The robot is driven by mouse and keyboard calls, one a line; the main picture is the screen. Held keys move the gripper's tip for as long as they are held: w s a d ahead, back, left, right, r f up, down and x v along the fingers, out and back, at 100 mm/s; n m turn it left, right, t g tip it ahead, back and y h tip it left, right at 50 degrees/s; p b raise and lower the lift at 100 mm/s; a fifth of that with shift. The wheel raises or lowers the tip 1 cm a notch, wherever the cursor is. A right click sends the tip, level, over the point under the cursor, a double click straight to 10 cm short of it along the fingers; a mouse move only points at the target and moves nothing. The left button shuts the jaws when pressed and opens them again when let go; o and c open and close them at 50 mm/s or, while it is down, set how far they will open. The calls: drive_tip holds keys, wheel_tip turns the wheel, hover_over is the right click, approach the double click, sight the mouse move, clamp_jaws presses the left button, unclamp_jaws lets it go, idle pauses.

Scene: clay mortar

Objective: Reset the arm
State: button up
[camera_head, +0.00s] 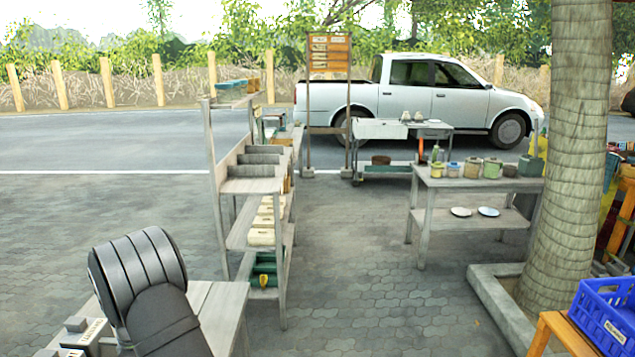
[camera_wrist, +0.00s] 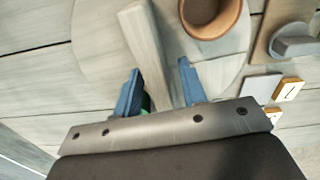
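In the wrist view my gripper (camera_wrist: 160,75) has two blue fingers spread apart with nothing clamped between them. A pale wooden rod (camera_wrist: 147,45), perhaps a pestle, runs between and beyond the fingers, with gaps beside it. I cannot tell how far below the fingers it lies. A brown clay mortar (camera_wrist: 212,14) stands at the top edge, beyond the fingertips and partly cut off. Both are over a round pale board (camera_wrist: 95,45) on a plank table (camera_wrist: 30,75). A small green thing shows behind the left finger. In the head view my arm hides part of the table, and my fingers are out of sight.
A wooden board with a grey object (camera_wrist: 295,40) and small lettered tiles (camera_wrist: 289,89) lie at the right in the wrist view. In the head view a shelf rack (camera_head: 255,190) stands just beyond the table (camera_head: 222,305). Open paving (camera_head: 350,270) lies to the right.

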drive_tip(key=shift+f, duration=0.35)
drive_tip(key=shift+r, duration=0.1)
wheel_tip(320, 180, up, 18)
wheel_tip(320, 180, down, 18)
drive_tip(key=m, duration=0.4)
drive_tip(key=shift+s+m, duration=0.1)
drive_tip(key=shift+m, duration=2)
